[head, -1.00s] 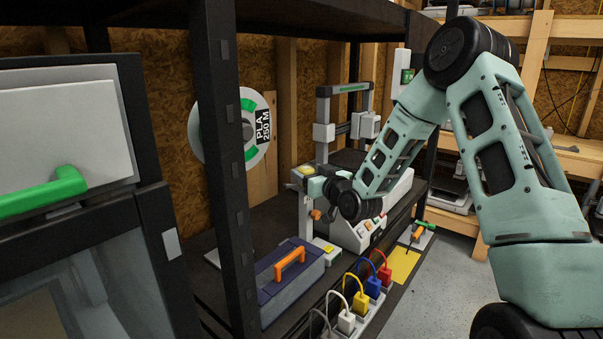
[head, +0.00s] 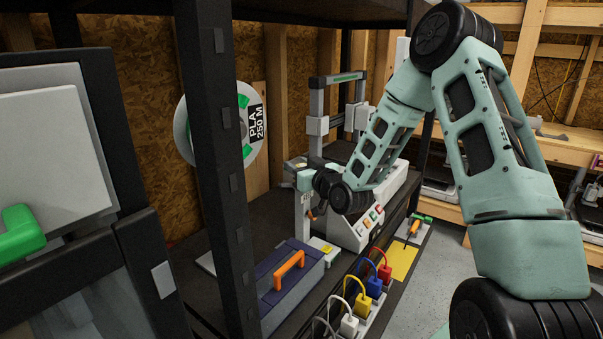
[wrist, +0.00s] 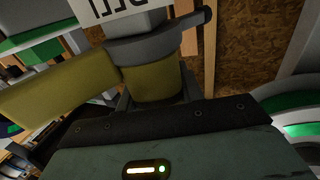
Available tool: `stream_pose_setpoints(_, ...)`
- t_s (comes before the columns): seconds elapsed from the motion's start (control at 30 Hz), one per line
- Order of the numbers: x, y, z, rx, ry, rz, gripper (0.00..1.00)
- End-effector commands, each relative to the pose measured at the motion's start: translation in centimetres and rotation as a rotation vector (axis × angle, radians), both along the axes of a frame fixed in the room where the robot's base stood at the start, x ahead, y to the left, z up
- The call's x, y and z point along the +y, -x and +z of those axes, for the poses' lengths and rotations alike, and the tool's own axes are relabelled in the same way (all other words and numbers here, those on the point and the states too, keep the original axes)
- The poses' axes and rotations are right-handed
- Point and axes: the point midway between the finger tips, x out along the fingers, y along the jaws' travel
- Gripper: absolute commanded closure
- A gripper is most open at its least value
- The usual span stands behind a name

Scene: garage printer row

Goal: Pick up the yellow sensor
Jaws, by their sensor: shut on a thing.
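The yellow sensor (wrist: 150,85) fills the near middle of the wrist view, beneath a grey bracket, with a yellow part reaching left. My gripper (head: 304,174) is shut on it, at the upright white post (head: 304,205) on the shelf. In the head view my gripper and wrist mostly hide the sensor; only a small yellowish patch shows at the top. A white label with dark letters shows just above the sensor in the wrist view. My fingertips are mostly hidden there, so the exact contact is not clear.
A blue toolbox (head: 276,301) with an orange handle stands in front. A power strip with coloured plugs (head: 374,288) runs along the shelf edge. A white spool (head: 184,130) hangs behind the black shelf upright (head: 222,150). A yellow mat (head: 402,258) lies further right.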

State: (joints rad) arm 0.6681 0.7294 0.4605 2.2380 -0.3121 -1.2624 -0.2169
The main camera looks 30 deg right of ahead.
Motion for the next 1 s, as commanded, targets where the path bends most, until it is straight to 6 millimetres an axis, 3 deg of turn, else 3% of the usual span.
stream_pose_setpoints(0.27, 0.0, 0.0, 1.0, -0.002, 0.002, 0.000, 0.85)
stream_pose_setpoints(0.8, 0.0, 0.0, 8.8, -0.003, 0.003, 0.000, 0.85)
stream_pose_setpoints(1.0, 0.0, 0.0, 10.0, -0.001, 0.001, 0.000, 0.85)
